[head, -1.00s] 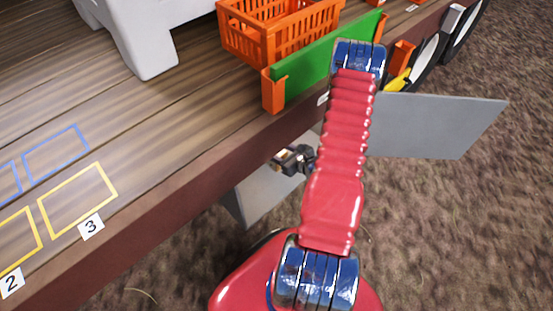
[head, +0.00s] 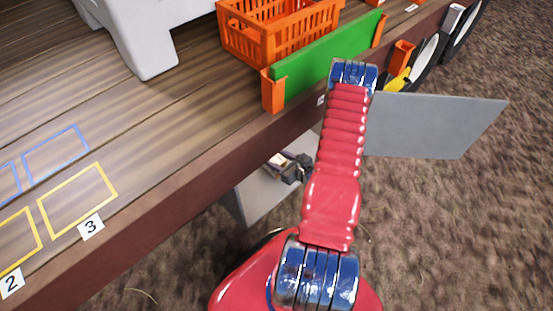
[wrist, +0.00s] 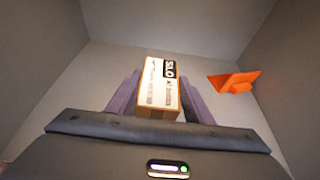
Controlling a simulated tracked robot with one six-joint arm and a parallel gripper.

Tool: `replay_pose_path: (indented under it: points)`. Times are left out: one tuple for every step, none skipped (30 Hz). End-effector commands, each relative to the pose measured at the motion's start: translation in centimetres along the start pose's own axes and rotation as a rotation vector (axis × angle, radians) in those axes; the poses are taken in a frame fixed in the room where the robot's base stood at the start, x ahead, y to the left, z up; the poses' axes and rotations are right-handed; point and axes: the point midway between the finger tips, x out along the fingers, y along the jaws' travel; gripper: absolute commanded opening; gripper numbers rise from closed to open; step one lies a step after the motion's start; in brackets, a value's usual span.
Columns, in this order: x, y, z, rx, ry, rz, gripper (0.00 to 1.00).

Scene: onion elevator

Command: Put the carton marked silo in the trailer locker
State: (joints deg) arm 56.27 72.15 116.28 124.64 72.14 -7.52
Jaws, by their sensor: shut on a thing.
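In the wrist view my gripper (wrist: 158,92) has its two purple-grey fingers shut on a small tan and white carton (wrist: 157,88). The black label on the carton seems to read SILO; the print is small. The carton is inside a grey-walled box space, the locker (wrist: 120,60), with its far wall and floor ahead. In the head view my gripper (head: 293,169) is under the trailer bed's edge, with a bit of the carton (head: 274,160) beyond it. The locker's open grey doors stand left (head: 258,195) and right (head: 430,125); my arm and the bed hide the inside.
An orange folded object (wrist: 234,82) lies inside the locker, right of the carton and apart from it. Above, the wooden trailer bed (head: 150,120) carries an orange crate (head: 240,45) behind a green board (head: 330,58). Brown ground is open at right.

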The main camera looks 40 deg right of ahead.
Motion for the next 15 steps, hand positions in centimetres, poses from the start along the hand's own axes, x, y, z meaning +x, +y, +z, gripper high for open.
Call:
replay_pose_path:
  points:
    - [0.21, 0.0, -0.48, 0.0, -0.001, 0.0, 0.0]
    - [0.37, 0.0, -0.65, -0.001, -0.002, 0.0, 0.0]
    - [0.64, 0.01, -0.82, -0.001, -0.002, 0.0, 0.0]
    - [0.75, 0.01, -0.93, 0.0, -0.002, 0.0, 0.0]
    - [0.83, 0.01, -0.99, 0.0, -0.002, 0.0, 0.0]
    - [0.89, -0.01, -1.01, -0.001, -0.002, 0.0, 0.0]
    - [0.9, -0.02, -1.01, -0.001, -0.002, 0.0, 0.0]
    - [0.89, -0.03, -1.0, -0.001, -0.002, 0.0, 0.0]
    - [0.88, -0.03, -0.99, -0.001, -0.002, 0.0, 0.0]
    - [0.88, -0.03, -0.99, 0.0, -0.002, 0.0, 0.0]
    - [0.88, -0.03, -0.99, 0.0, -0.002, 0.0, 0.0]
    - [0.88, -0.03, -0.99, 0.0, -0.002, 0.0, 0.0]
    - [0.87, -0.03, -1.0, 0.0, -0.002, 0.0, 0.0]
    - [0.88, -0.03, -1.02, 0.0, -0.002, 0.0, 0.0]
    - [0.91, -0.03, -1.09, 0.0, -0.002, 0.0, 0.0]
